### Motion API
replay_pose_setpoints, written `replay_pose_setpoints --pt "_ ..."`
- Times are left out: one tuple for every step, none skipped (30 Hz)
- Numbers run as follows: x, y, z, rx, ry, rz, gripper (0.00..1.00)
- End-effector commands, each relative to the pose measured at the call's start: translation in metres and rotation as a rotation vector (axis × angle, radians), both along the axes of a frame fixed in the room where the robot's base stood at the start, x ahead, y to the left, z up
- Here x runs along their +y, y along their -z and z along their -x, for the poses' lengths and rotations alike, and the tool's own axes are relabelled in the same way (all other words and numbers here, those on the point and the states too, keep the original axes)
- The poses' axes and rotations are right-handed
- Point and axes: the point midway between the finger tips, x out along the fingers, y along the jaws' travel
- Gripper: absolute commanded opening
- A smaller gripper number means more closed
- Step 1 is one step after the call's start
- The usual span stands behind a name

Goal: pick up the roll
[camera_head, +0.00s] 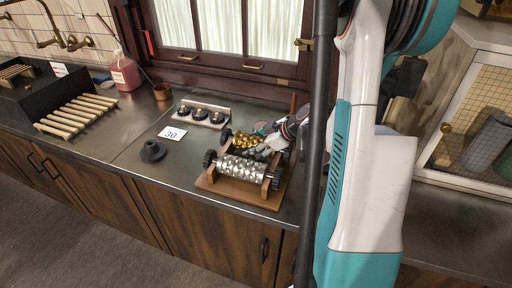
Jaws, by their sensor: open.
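A drop roller stands on the counter, with a wooden base (213,185) and dark knobs at its sides. A silver roller (243,169) with rows of hollows lies across its front. A gold-coloured roll (247,142) lies behind the silver one, its right part covered by my gripper. My gripper (267,147) is open and comes in from the right, at the right end of the gold roll. I cannot tell whether the fingers touch it. The fingertips are small and partly mixed with the roller parts.
A rack with dark round parts (203,115) and a card marked 30 (172,133) are behind left. A black funnel-like piece (153,151) stands left. A slatted wooden rack (75,114), pink bottle (125,73) and copper cup (162,91) are farther left. A mesh-front cabinet (477,125) is right.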

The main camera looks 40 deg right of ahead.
Motion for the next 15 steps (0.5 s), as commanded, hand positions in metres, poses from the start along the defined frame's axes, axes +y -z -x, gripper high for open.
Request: replay_pose_setpoints --pt "-0.0001 -0.0008 0.0003 0.000 0.000 0.000 0.66" --pt "-0.0001 -0.0009 0.0003 0.000 0.000 0.000 0.66" --pt "-0.0001 -0.0009 0.0003 0.000 0.000 0.000 0.64" --pt "-0.0001 -0.0010 0.0004 0.000 0.000 0.000 0.57" --pt "-0.0001 -0.0010 0.0004 0.000 0.000 0.000 0.50" --pt "-0.0002 -0.0009 0.0005 0.000 0.000 0.000 0.41" --pt "-0.0001 -0.0010 0.0004 0.000 0.000 0.000 0.34" --pt "-0.0002 -0.0009 0.0005 0.000 0.000 0.000 0.28" --pt "-0.0002 -0.0009 0.0005 0.000 0.000 0.000 0.19" --pt "-0.0002 -0.0009 0.0005 0.000 0.000 0.000 0.12" --pt "-0.0002 -0.0009 0.0005 0.000 0.000 0.000 0.05" --pt "-0.0002 -0.0009 0.0005 0.000 0.000 0.000 0.00" --pt "-0.0002 -0.0009 0.0005 0.000 0.000 0.000 0.00" --pt "-0.0002 -0.0010 0.0005 0.000 0.000 0.000 0.00" --pt "0.0000 -0.0019 0.0002 -0.002 0.001 -0.001 0.00"
